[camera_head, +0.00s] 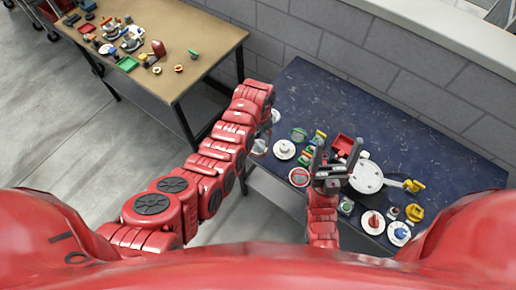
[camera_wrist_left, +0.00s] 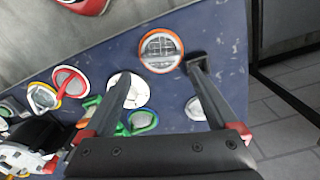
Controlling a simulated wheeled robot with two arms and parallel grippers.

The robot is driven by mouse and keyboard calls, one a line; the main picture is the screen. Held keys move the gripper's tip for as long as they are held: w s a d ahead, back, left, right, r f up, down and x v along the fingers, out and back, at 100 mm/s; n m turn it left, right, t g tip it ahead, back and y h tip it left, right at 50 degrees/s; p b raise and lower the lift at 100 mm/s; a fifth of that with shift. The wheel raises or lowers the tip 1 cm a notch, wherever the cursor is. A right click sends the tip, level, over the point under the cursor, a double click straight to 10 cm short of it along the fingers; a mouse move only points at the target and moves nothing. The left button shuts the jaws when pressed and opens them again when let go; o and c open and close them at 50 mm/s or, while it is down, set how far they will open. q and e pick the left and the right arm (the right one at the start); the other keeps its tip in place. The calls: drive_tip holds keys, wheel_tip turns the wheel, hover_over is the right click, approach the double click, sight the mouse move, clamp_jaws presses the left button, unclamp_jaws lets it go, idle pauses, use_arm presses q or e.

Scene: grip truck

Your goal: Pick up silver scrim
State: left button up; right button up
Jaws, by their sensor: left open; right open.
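A round disc with a pale silver rim, likely the silver scrim (camera_wrist_left: 195,108), lies on the dark blue table, partly covered by one left finger in the left wrist view. It seems to be the grey disc (camera_head: 275,116) beside my left wrist in the head view. My left gripper (camera_wrist_left: 158,70) is open and empty above the table, its fingers reaching past this disc. An orange-rimmed mesh disc (camera_wrist_left: 161,50) lies just beyond the fingertips. In the head view my left fingers are mostly hidden by the arm. My right gripper (camera_head: 328,165) is open over the table's middle.
A large white plate (camera_head: 366,177) and a red tray (camera_head: 342,145) are near my right gripper. A brown table (camera_head: 205,45) stands at upper left.

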use_arm(q)
wheel_tip(320, 180, down, 2)
drive_tip(key=shift+f+b, duration=0.1)
drive_tip(key=shift+b, duration=0.3)
drive_tip(key=f+b, duration=0.3)
drive_tip(key=f, duration=0.2)
drive_tip(key=shift+a, duration=0.2)
drive_tip(key=shift+r, duration=0.1)
drive_tip(key=shift+c, duration=1.2)
drive_tip(key=c, duration=0.7)
drive_tip(key=shift+c, duration=0.2)
drive_tip(key=shift+r, duration=0.1)
